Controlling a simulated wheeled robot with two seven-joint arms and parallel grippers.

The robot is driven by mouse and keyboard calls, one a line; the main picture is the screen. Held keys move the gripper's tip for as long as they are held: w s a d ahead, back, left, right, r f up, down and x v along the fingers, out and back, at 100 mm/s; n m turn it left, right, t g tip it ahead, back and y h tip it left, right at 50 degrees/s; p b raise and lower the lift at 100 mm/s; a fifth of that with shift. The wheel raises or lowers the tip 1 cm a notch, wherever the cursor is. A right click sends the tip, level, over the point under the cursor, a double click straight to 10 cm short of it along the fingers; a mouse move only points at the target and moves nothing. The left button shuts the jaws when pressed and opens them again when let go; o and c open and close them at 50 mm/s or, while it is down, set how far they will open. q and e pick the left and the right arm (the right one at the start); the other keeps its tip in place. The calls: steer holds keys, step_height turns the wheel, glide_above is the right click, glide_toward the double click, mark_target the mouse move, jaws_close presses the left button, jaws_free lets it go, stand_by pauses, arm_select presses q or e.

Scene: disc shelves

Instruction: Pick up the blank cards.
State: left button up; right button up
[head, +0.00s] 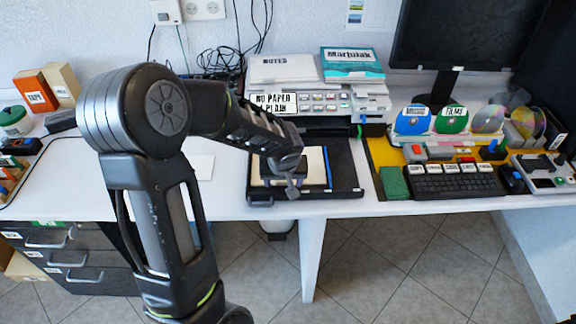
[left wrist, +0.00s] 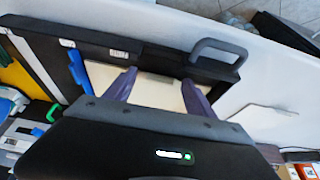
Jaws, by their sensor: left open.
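A flat cream stack (head: 313,161), which looks like the blank cards, lies in a black tray (head: 345,168) at the desk's front edge. It also shows in the left wrist view (left wrist: 155,90). No lettering shows on it. My left gripper (head: 291,186) is over the front of the stack and covers part of it. In the left wrist view the two purple-grey fingers (left wrist: 160,88) are apart, with the cream surface between them. I cannot tell whether they touch it. My right gripper is not in view.
A printer (head: 372,103) marked "NO PAPER" stands behind the tray. A white sheet (head: 200,167) lies on bare desk to the left. A keyboard (head: 455,183) and a green pad (head: 394,183) are at the right. The tray has a grey handle (left wrist: 220,52).

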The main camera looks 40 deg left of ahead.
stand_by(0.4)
arm_select(q)
jaws_close()
stand_by(0.5)
